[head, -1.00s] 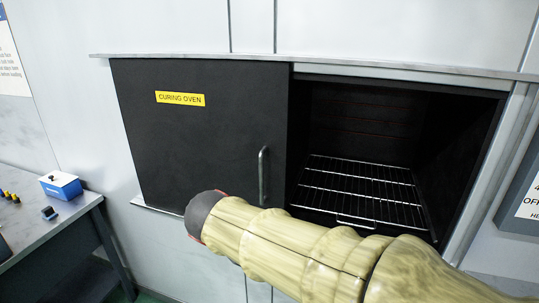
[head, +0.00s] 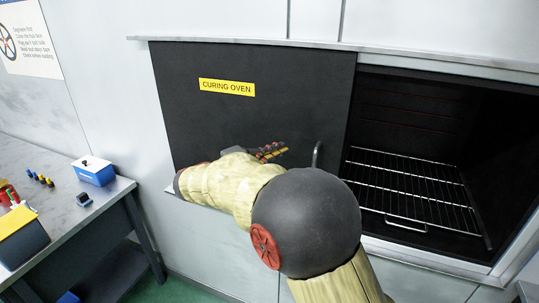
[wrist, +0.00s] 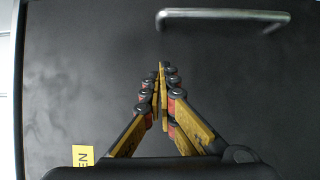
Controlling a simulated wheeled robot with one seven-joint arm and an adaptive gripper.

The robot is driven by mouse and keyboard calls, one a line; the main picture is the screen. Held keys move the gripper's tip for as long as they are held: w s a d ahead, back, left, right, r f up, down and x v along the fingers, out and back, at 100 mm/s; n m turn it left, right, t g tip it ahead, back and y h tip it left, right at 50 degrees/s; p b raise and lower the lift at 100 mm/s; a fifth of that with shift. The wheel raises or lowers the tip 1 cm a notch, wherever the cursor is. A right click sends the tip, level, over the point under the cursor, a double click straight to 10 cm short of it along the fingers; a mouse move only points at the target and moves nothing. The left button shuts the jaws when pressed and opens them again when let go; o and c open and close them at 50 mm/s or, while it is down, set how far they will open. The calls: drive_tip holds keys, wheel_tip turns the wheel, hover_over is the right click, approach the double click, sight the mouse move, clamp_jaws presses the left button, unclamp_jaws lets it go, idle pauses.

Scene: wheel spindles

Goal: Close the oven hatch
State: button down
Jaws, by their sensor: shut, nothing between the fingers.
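The oven hatch (head: 260,115) is a black sliding panel with a yellow "CURING OVEN" label (head: 227,87). It sits at the left, and the oven opening (head: 420,130) to its right is uncovered. The hatch handle (head: 317,156) is a vertical metal bar near the panel's right edge, its lower part hidden by my arm. My gripper (head: 284,149) is in front of the hatch, left of the handle. In the wrist view my gripper (wrist: 162,68) has its fingertips together, empty, and apart in the picture from the handle (wrist: 222,17).
A wire rack (head: 410,190) lies inside the oven. A metal rail (head: 230,40) runs above the hatch.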

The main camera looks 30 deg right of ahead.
sight(301, 140)
drive_tip(key=d+b, duration=0.1)
drive_tip(key=d, duration=0.4)
drive_tip(key=shift+s+d+r, duration=0.1)
drive_tip(key=shift+s+d, duration=0.05)
drive_tip(key=shift+s, duration=0.45)
drive_tip(key=shift+s+d, duration=0.1)
drive_tip(key=shift+s, duration=0.45)
drive_tip(key=shift+s+d+b, duration=0.2)
drive_tip(key=shift+s+b, duration=0.1)
drive_tip(key=shift+s, duration=0.2)
drive_tip(key=shift+s, duration=0.1)
